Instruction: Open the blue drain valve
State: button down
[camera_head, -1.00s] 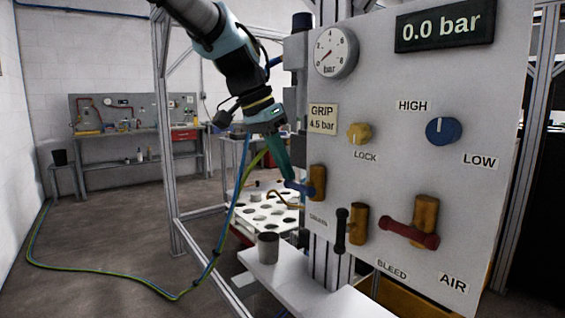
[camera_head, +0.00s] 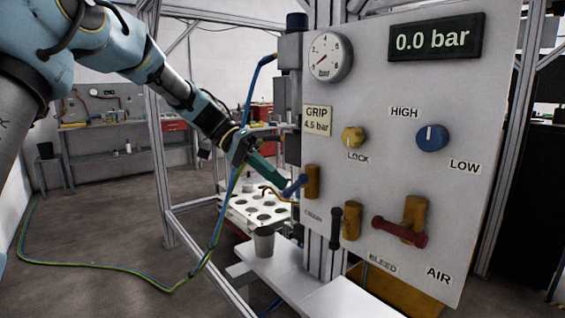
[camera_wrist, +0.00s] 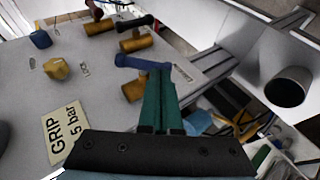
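The blue drain valve handle (camera_head: 296,186) is on an orange-brown valve body (camera_head: 313,181) at the panel's lower left, above the DRAIN label. Whether the tips touch the handle is hard to tell.
A black-handled bleed valve (camera_head: 336,229) and a red-handled air valve (camera_head: 400,232) sit to the right. The yellow lock knob (camera_head: 353,137) is above. A grey cup (camera_head: 263,243) stands on the white shelf below. A holed white tray (camera_head: 240,204) lies behind my gripper.

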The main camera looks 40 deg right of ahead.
jog(key=shift+s+f+n+g+h+b, duration=0.15)
jog(key=shift+f+n+g, duration=0.3)
jog(key=shift+g, duration=0.7)
jog(key=shift+s+f+n+g+h+b, duration=0.1)
jog(key=shift+f+n+g+h+b, duration=0.15)
jog(key=shift+f+g, duration=0.6)
jog(key=shift+s+f+n+g+h+b, duration=0.1)
jog(key=shift+f+n+g+h, duration=0.2)
jog(key=shift+g, duration=1.1)
